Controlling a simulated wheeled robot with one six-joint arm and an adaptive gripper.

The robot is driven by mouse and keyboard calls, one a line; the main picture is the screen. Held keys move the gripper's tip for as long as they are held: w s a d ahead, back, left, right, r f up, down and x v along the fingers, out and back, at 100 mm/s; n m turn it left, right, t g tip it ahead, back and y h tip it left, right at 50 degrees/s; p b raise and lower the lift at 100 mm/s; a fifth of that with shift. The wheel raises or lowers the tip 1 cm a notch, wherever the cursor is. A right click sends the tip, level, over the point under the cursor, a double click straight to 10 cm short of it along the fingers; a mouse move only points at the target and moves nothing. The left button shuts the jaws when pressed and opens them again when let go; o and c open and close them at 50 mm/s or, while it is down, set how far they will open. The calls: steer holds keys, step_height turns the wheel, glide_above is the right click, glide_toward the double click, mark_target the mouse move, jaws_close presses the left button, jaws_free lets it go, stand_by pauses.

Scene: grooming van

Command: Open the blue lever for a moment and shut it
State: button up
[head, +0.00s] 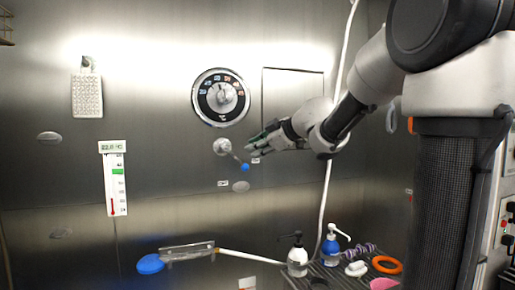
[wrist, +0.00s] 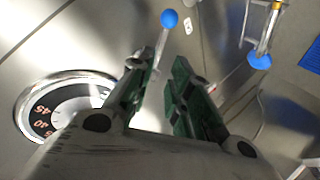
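The blue lever is a short metal arm on a round wall mount (head: 224,146), with a blue ball (head: 245,168) at its end. In the head view it slants down and to the right. In the wrist view the blue ball (wrist: 169,18) shows at the top, beyond the fingertips, and the lever's mount is partly hidden by a finger. My gripper (head: 254,143) is near the wall, close to the lever and right of its mount. In the wrist view its two green-padded fingers (wrist: 164,62) are apart, with nothing between them. It appears not to touch the lever.
A round dial (head: 221,97) is on the wall just above the lever; it also shows in the wrist view (wrist: 66,106). A thermometer (head: 115,180) hangs to the left. Below, a rack holds a white pump bottle (head: 298,258), a blue pump bottle (head: 331,250) and an orange ring (head: 386,264).

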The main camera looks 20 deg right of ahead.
steer(key=shift+c, duration=1.2)
steer(key=d, duration=0.2)
steer(key=d+m, duration=0.1)
steer(key=d, duration=0.1)
steer(key=d+r+m+h, duration=0.1)
steer(key=d, duration=0.2)
steer(key=shift+w, duration=0.15)
jaws_close()
steer(key=shift+w+a+f+m+y, duration=0.15)
steer(key=shift+w+a+f+m, duration=0.9)
steer(key=shift+m, duration=1.6)
steer(key=shift+w+a+f+m+y, duration=0.2)
steer(key=shift+w+a+f+m, duration=0.3)
steer(key=shift+w+a+m, duration=1.6)
steer(key=shift+w+a+f+m+y, duration=0.2)
steer(key=shift+w+f+m, duration=0.7)
steer(key=shift+m, duration=2.35)
